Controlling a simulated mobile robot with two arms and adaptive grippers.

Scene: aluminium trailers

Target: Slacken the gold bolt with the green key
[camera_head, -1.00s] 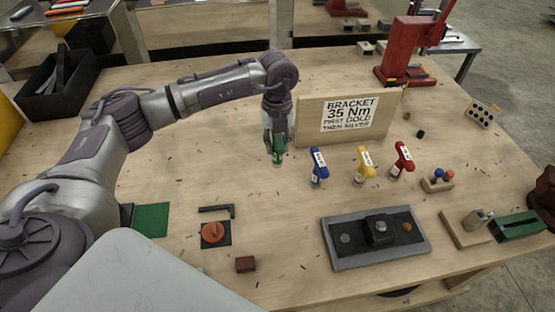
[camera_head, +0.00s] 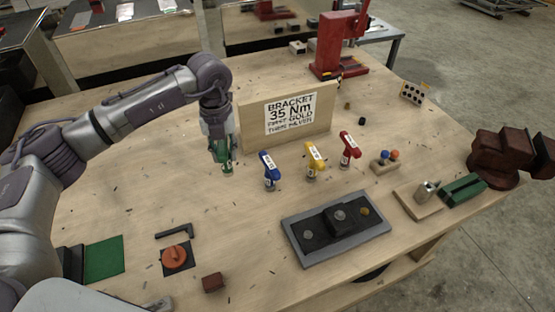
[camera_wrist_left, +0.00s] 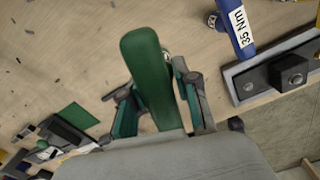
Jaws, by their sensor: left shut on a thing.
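My left gripper (camera_head: 221,146) is shut on the green key (camera_head: 225,158), to the left of the blue key. In the left wrist view the green key's handle (camera_wrist_left: 150,70) stands between the two fingers (camera_wrist_left: 158,100). The gold bolt (camera_head: 364,211) sits at the right end of the grey tray-like fixture (camera_head: 297,254). A silver bolt (camera_head: 307,235) is at its left end, with a dark block (camera_head: 342,220) between them. The green key is well apart from the gold bolt. My right gripper is not in view.
Blue (camera_head: 269,170), yellow (camera_head: 314,159) and red (camera_head: 349,149) keys stand upright before a sign board (camera_head: 248,128) reading "BRACKET 35 Nm FIRST GOLD THEN SILVER". A black hex key (camera_head: 176,231), an orange knob (camera_head: 176,256) and a brown block (camera_head: 213,282) lie left of the fixture.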

